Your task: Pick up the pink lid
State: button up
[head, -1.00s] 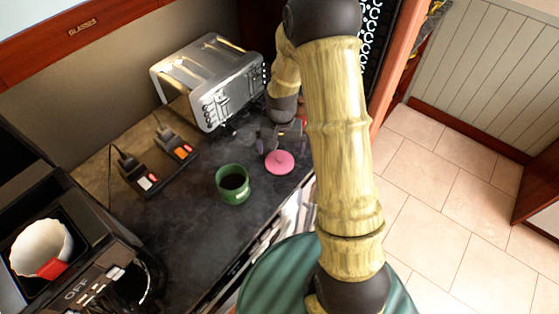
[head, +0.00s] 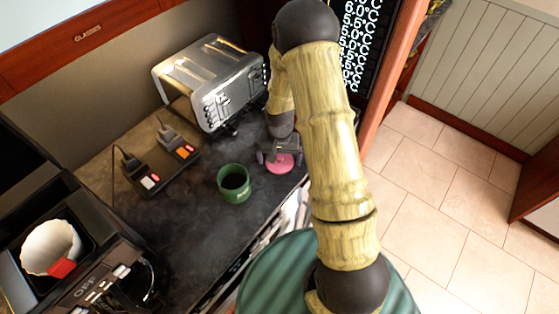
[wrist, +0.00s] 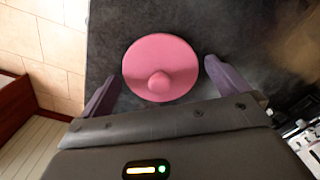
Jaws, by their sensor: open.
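The pink lid (head: 279,164) is round with a small knob and lies on the dark counter near its front edge. In the wrist view the lid (wrist: 160,66) lies flat, knob towards the camera, between and a little beyond the two fingers. My gripper (head: 279,155) is above the lid and covers part of it in the head view. In the wrist view my gripper (wrist: 160,82) is open, with a purple finger on each side of the lid and a visible gap on the right. Nothing is held.
A green cup (head: 233,182) stands on the counter just left of the lid. A silver toaster (head: 210,82) stands behind. A power strip (head: 167,165) and a coffee machine (head: 100,262) are to the left. Bare counter (head: 195,215) lies in front of the strip.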

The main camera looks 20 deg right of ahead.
aim_at(280, 157)
jog(key=shift+c, duration=0.2)
jog(key=c, duration=0.8)
notch_tip(280, 157, up, 10)
jog(key=shift+b, duration=1.15)
jog(key=shift+d, duration=0.1)
